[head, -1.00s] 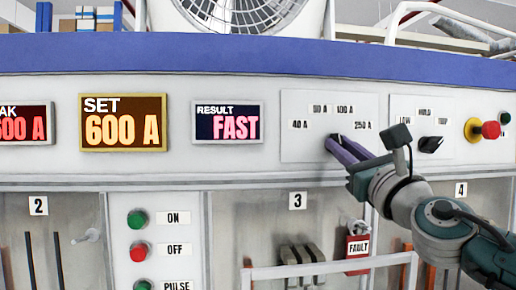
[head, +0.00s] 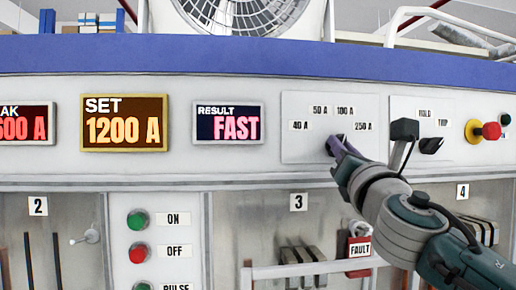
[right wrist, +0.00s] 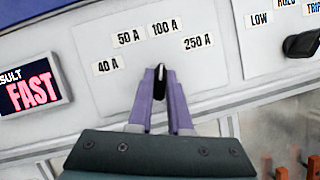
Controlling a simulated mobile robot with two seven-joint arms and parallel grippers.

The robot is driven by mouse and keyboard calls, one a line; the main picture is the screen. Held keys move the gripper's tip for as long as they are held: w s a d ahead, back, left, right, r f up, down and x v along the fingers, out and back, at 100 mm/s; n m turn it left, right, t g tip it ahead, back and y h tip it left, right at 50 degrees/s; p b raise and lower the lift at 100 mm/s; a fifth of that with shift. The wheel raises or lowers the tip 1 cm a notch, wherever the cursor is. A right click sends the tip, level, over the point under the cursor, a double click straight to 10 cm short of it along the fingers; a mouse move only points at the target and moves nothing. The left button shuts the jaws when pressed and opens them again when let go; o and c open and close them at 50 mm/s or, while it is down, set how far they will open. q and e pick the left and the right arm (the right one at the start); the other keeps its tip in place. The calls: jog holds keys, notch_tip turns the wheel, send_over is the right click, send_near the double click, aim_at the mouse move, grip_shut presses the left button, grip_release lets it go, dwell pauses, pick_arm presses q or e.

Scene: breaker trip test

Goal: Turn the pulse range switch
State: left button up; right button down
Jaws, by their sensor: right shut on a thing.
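The pulse range switch (right wrist: 159,84) is a small black knob with a white pointer line, on a pale plate (head: 296,149) labelled 40 A, 50 A, 100 A and 250 A. In the right wrist view the pointer points up, roughly toward the 100 A label (right wrist: 164,27). My right gripper (head: 336,146) has its purple fingers closed on the knob from both sides; they also show in the right wrist view (right wrist: 160,76). In the head view the fingers mostly hide the knob. My left gripper is not in view.
The SET display (head: 124,123) reads 1200 A and the RESULT display (head: 228,123) reads FAST. Another black knob (head: 431,145) and a red emergency button (head: 490,131) are to the right.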

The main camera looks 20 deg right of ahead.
dwell(0.4)
jog(key=c, duration=0.8)
grip_release()
jog(key=shift+c, duration=0.2)
jog(key=b+v, duration=0.3)
jog(key=v, duration=0.7)
